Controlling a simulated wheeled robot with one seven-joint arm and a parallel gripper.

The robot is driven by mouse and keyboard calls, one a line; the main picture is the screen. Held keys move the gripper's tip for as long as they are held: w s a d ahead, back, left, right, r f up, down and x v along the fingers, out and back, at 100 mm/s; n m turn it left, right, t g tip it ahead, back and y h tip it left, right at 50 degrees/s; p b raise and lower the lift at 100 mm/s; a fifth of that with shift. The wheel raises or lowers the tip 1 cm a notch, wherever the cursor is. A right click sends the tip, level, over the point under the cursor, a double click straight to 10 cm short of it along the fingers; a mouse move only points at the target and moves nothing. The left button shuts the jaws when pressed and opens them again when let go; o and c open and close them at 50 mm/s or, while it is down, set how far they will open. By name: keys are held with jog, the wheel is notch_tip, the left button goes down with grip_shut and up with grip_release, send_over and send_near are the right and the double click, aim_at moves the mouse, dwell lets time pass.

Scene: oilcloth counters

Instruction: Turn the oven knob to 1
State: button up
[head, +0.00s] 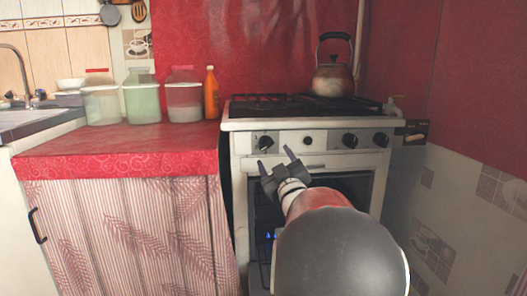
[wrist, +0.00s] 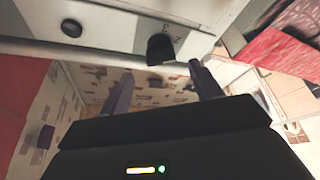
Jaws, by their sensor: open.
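The white oven (head: 320,167) has a front panel with several dark knobs. The leftmost knob (head: 265,142) is just above my gripper (head: 276,158). In the wrist view, which is turned over, this black knob (wrist: 160,48) shows just beyond the fingertips, nearer the right-hand finger. Faint markings, one like a 3, are printed beside it; its exact setting is not clear. My gripper (wrist: 161,69) is open and empty, with its fingers spread. Two more knobs (head: 350,140) (head: 381,139) and a small round button (head: 308,140) are farther right.
A kettle (head: 333,75) stands on the hob (head: 290,106). A red-topped counter (head: 125,150) with lidded jars (head: 142,98) and an orange bottle (head: 211,95) adjoins on the left. The oven handle (head: 316,166) runs below the panel. A tiled wall (head: 450,205) is at the right.

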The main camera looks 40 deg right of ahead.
aim_at(266, 148)
jog(key=x, duration=0.5)
jog(key=shift+w+d+r, duration=0.1)
jog(key=shift+w+r, duration=0.05)
jog(key=shift+w, duration=0.15)
jog(key=c, duration=1)
jog(key=shift+w+a+m+g+h+b, duration=0.1)
jog(key=shift+m+g+h+b, duration=0.9)
jog(key=shift+m, duration=1.85)
jog(key=shift+w+a+m+g+h+b, duration=0.1)
jog(key=shift+m+g+h+b, duration=0.25)
jog(key=shift+m+h, duration=1.85)
jog(key=shift+a+m+g+h+b, duration=0.1)
jog(key=shift+m+g+h+b, duration=0.65)
jog(key=shift+m, duration=2.7)
jog(key=shift+y, duration=0.25)
